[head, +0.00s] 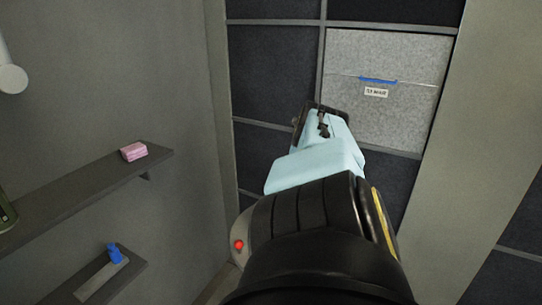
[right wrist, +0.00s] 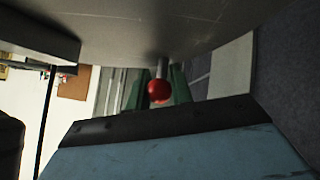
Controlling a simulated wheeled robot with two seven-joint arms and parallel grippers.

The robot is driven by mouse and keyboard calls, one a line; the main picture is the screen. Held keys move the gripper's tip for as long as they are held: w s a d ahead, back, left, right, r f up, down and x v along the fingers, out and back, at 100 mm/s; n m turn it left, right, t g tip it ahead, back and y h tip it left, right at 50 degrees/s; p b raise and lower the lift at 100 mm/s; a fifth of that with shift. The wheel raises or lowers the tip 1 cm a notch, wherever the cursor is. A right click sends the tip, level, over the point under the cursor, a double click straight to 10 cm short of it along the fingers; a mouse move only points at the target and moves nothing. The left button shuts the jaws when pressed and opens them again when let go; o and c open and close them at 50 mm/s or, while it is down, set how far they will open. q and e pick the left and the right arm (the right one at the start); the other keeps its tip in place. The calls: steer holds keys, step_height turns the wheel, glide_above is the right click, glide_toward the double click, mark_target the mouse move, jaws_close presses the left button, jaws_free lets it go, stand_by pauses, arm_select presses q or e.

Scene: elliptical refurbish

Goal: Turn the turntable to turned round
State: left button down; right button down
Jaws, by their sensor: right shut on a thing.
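My right arm reaches up through the middle of the head view, and its gripper (head: 322,118) is mostly hidden behind its own light blue wrist. In the right wrist view, a red ball knob (right wrist: 159,91) on a short pale stem stands out from a grey surface (right wrist: 190,30). The dark green fingers of my right gripper (right wrist: 157,88) are on either side of the knob, shut on it. I cannot tell for sure whether the grey surface is the turntable. No full turntable shows in the head view. My left gripper is not in view.
Two grey wall shelves are at the left: the upper (head: 90,192) carries a pink block (head: 133,151), the lower (head: 125,270) a blue-topped item (head: 114,252). Dark panels and a light grey labelled box (head: 400,75) stand behind the arm. A beige post (head: 470,130) is at right.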

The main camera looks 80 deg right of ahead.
steer(key=shift+a+f, duration=0.1)
steer(key=shift+f, duration=0.05)
steer(key=c, duration=1.2)
jaws_free()
steer(key=shift+c, duration=0.2)
steer(key=b+v, duration=0.2)
steer(key=v, duration=0.6)
steer(key=shift+w+d, duration=0.25)
steer(key=shift+w, duration=0.05)
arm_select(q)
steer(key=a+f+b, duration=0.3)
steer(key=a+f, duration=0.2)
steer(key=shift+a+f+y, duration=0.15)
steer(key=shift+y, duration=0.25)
arm_select(e)
steer(key=v, duration=0.5)
steer(key=shift+s, duration=0.15)
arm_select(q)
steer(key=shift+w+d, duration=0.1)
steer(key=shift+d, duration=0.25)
